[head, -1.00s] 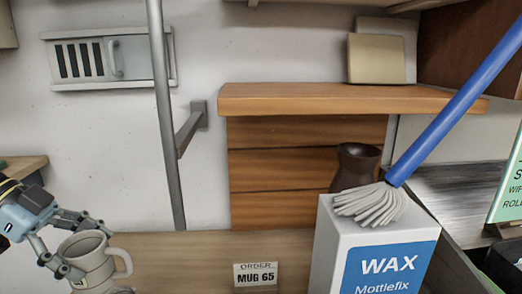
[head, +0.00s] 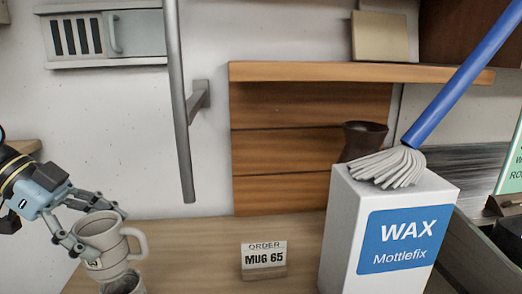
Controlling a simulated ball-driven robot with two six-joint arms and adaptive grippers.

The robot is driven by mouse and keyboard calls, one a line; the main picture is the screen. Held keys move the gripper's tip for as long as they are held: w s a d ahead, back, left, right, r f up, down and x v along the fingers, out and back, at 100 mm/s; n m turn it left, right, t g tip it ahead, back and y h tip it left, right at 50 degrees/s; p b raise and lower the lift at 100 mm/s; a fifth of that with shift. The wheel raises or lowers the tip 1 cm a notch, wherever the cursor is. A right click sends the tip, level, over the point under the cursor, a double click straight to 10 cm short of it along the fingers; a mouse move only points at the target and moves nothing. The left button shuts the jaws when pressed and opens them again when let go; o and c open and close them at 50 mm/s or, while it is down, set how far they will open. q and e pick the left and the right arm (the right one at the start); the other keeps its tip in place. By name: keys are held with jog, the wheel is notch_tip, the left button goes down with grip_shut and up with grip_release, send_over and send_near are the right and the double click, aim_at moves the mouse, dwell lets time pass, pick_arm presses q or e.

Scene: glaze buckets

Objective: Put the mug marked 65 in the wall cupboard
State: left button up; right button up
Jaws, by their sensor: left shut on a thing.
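My left gripper (head: 82,232) comes in from the left and is shut on a pale grey mug (head: 101,230), its handle pointing right. A small dark mark shows low on the mug, too small to read. Another grey vessel (head: 124,284) shows just below it, cut by the bottom edge; I cannot tell whether they touch. The wall cupboard (head: 140,33) is at upper left, with a slotted part on its left and a panel with an upright handle. An order card (head: 264,259) on the table reads MUG 65. My right gripper is not in view.
A grey pole (head: 180,120) hangs between the mug and the wooden shelf (head: 330,72). A wax box (head: 345,235) stands right of the card, with a blue-handled mop (head: 395,165) over it and a dark brown vase (head: 361,138) behind. The table (head: 200,250) is bare between mug and card.

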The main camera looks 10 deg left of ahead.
pick_arm(q)
jog(key=d+n+t+y+b, duration=0.1)
jog(key=d+n+t+b, duration=0.2)
jog(key=d+b, duration=0.7)
jog(key=shift+w+f+n+y+b, duration=0.35)
jog(key=shift+f+n, duration=0.1)
jog(key=shift+n, duration=0.45)
jog(key=shift+d, duration=0.15)
